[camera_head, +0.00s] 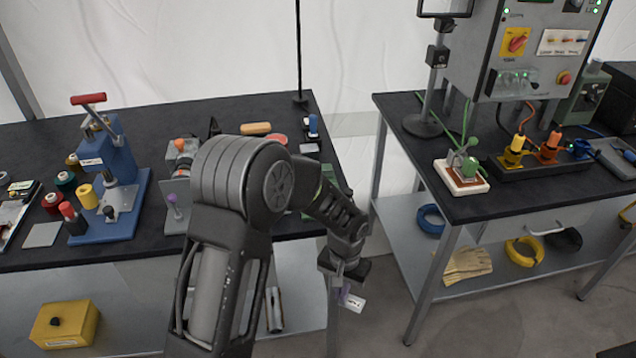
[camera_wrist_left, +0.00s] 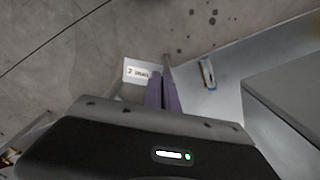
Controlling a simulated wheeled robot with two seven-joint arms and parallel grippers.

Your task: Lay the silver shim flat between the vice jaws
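My left gripper (camera_head: 345,287) hangs low in the gap between the two benches, over the floor. In the left wrist view its two fingers (camera_wrist_left: 163,94) are close together on a thin grey strip, which appears to be the silver shim (camera_wrist_left: 168,66) seen nearly edge-on. A small white printed tag (camera_wrist_left: 138,73) shows beside the fingertips; it also shows in the head view (camera_head: 355,303). I cannot make out the vice jaws; my left arm covers part of the left bench, with a bit of green showing behind it. My right gripper is not in view.
The left bench (camera_head: 240,108) holds a blue press (camera_head: 110,165), several spools and small tools. The right bench (camera_head: 395,110) carries a control panel (camera_head: 535,50) and orange and yellow connectors. A yellow box (camera_head: 65,325) sits low at left. Open floor lies between the benches.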

